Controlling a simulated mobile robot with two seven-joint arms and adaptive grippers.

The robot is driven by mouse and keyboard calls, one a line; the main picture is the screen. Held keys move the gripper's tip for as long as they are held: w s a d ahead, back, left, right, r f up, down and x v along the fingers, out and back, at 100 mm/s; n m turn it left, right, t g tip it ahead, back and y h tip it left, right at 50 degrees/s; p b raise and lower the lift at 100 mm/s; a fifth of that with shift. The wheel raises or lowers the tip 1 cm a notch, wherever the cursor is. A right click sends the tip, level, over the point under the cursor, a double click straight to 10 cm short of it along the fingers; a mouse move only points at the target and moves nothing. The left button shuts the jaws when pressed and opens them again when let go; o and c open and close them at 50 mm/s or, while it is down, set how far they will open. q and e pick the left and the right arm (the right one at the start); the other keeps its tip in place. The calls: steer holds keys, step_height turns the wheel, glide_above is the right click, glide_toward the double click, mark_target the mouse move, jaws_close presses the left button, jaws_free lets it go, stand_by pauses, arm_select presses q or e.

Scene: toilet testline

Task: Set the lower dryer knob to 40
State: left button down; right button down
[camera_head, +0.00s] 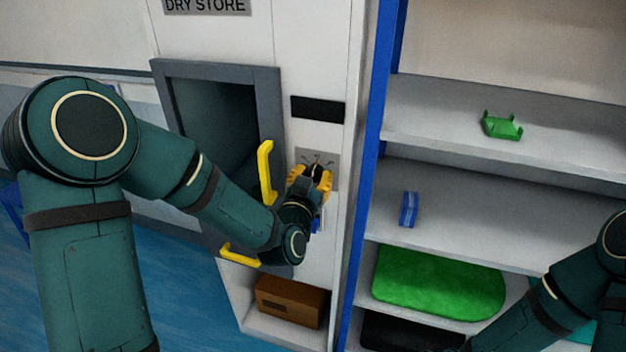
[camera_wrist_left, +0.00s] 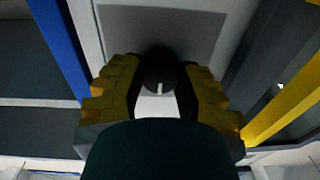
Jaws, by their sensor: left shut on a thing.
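The dry store cabinet's front panel has a grey plate (camera_head: 329,158) with a dark round knob. The knob (camera_wrist_left: 160,72) shows in the left wrist view with a white pointer mark on its face. My left gripper (camera_head: 314,176) is at the plate, its yellow fingers on both sides of the knob. In the left wrist view my left gripper (camera_wrist_left: 160,92) is shut on the knob. The scale markings on the plate are partly hidden and too small to read. Part of my right arm shows at the lower right; its gripper is out of view.
A yellow handle (camera_head: 265,172) on the dark cabinet door stands just left of my left gripper. A dark display (camera_head: 318,109) is above the plate. A blue-edged shelf rack (camera_head: 450,105) stands to the right. A brown box (camera_head: 290,301) sits below.

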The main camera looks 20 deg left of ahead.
mark_target(317, 129)
arm_select(q)
steer(key=shift+r, duration=0.2)
steer(key=c, duration=0.6)
jaws_free()
steer(key=shift+w, duration=0.1)
steer(key=shift+f, duration=0.1)
step_height(317, 129, up, 10)
